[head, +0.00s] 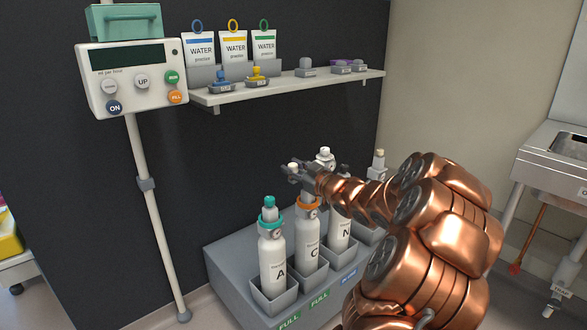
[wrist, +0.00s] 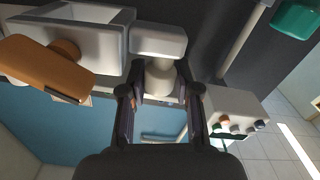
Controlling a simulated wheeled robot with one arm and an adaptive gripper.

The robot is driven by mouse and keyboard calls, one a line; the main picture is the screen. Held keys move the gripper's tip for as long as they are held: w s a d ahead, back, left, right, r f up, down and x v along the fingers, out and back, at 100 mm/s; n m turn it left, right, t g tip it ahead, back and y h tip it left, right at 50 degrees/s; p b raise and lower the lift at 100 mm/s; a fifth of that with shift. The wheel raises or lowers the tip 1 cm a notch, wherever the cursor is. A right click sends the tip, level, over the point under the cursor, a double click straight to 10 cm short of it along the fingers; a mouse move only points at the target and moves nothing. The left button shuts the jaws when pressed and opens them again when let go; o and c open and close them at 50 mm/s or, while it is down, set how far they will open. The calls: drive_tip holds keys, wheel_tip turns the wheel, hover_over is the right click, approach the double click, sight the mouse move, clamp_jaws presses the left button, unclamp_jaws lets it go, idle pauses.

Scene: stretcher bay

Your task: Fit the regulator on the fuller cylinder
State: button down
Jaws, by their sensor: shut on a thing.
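My gripper (head: 297,172) is shut on a pale piece (head: 292,169) above the rack. In the wrist view the fingers (wrist: 160,105) close around the round stem of this pale grey piece (wrist: 158,40), which may be the regulator. White cylinder A (head: 271,262), with a teal collar and top, stands upright at the left. Cylinder C (head: 307,240), with an orange collar, is just below my gripper; whether the held piece touches it I cannot tell. Cylinder N (head: 339,234) is partly behind my arm. The small dials are too small to read.
The grey rack (head: 232,250) has two green FULL labels and a blue label in front. Another cylinder top (head: 378,157) shows behind my arm. A pump on a pole (head: 130,80) stands left. A shelf (head: 290,88) holds WATER pouches. An orange block (wrist: 45,68) is close in the wrist view.

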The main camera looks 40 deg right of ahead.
sight(293, 181)
drive_tip(key=shift+f, duration=0.15)
drive_tip(key=shift+f+b, duration=1.15)
drive_tip(key=shift+f, duration=0.9)
drive_tip(key=shift+a+f+b, duration=0.1)
drive_tip(key=shift+f+b, duration=0.75)
drive_tip(key=shift+f, duration=1.2)
idle(2.0)
drive_tip(key=c, duration=0.8)
unclamp_jaws()
drive_tip(key=shift+o, duration=0.2)
drive_tip(key=o, duration=0.5)
drive_tip(key=shift+s, duration=0.1)
